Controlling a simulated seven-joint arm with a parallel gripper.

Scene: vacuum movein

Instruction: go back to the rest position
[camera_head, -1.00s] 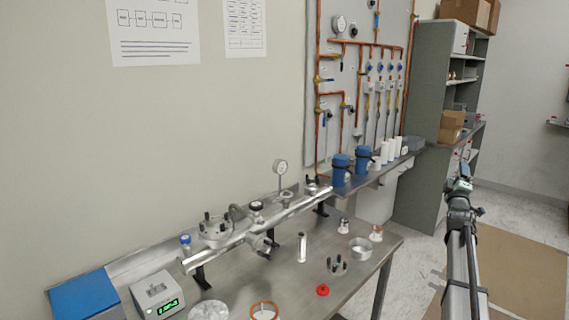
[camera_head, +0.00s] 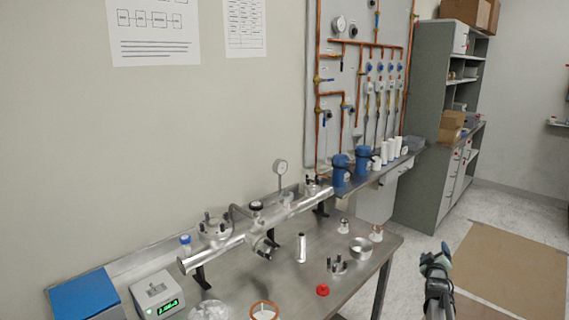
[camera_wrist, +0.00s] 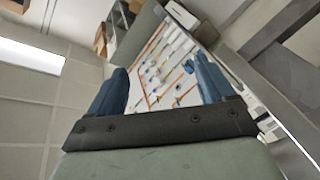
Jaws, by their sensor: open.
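My gripper (camera_wrist: 160,92) shows in the wrist view with its two blue fingers wide apart and nothing between them. In the head view my arm (camera_head: 437,285) stands at the lower right, to the right of the steel table (camera_head: 220,272) and clear of it. The fingers are too small to make out in that view. The wrist view looks past the fingers towards the wall panel with copper pipes and the ceiling.
The table bears a metal vacuum tube (camera_head: 225,245) on black supports, a gauge (camera_head: 280,167), a red cap (camera_head: 322,290), a metal ring (camera_head: 361,248) and a grey box with a green display (camera_head: 158,295). A grey shelf (camera_head: 425,160) stands behind.

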